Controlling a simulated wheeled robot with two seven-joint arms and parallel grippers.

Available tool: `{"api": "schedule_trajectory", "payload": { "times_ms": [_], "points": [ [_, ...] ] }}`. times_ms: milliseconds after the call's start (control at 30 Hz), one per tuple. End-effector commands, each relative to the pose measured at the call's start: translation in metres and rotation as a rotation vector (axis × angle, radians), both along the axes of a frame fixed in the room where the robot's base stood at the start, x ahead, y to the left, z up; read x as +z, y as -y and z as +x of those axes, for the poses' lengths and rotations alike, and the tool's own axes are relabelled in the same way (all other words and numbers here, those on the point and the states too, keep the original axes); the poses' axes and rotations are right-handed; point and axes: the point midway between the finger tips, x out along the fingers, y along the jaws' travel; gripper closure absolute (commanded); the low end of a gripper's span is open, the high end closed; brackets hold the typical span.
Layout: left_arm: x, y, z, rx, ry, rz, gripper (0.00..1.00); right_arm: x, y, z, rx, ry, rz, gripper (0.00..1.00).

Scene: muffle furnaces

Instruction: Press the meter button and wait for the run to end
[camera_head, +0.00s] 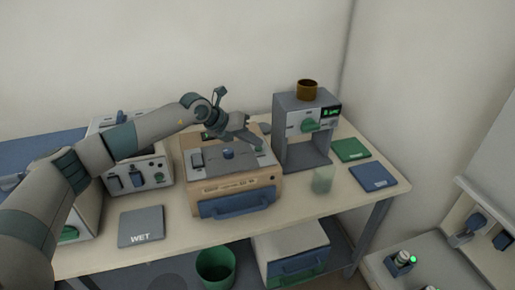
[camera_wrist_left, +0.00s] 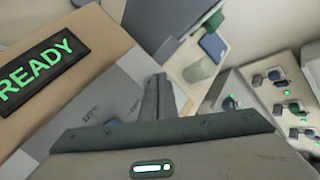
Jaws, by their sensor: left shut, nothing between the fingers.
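A tan and grey bench instrument (camera_head: 236,185) with a blue front handle stands mid-table. Its display reads READY in green in the left wrist view (camera_wrist_left: 42,72); in the head view my arm partly hides it. A blue knob (camera_head: 228,153) sits on its grey top, beside a dark raised part on the left. My left gripper (camera_head: 260,146) is shut and empty, pointing down over the right part of that top. In the left wrist view its closed fingers (camera_wrist_left: 158,98) are over the grey panel. I cannot tell if they touch it. The right gripper is not in view.
A grey machine (camera_head: 290,104) with a green knob and brown cup on top stands at the right. A translucent green cup (camera_head: 323,180), green pad (camera_head: 350,150) and blue pad (camera_head: 373,176) lie nearby. A grey WET pad (camera_head: 141,226) is front left. A green bin (camera_head: 216,268) stands below.

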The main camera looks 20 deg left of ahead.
Motion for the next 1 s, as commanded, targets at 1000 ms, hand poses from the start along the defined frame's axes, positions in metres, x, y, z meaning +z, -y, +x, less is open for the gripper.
{"api": "schedule_trajectory", "payload": {
  "times_ms": [1000],
  "points": [
    [-0.018,0.000,0.000,0.000,-0.001,0.001,1.00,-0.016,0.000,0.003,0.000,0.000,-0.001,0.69]
  ]
}}
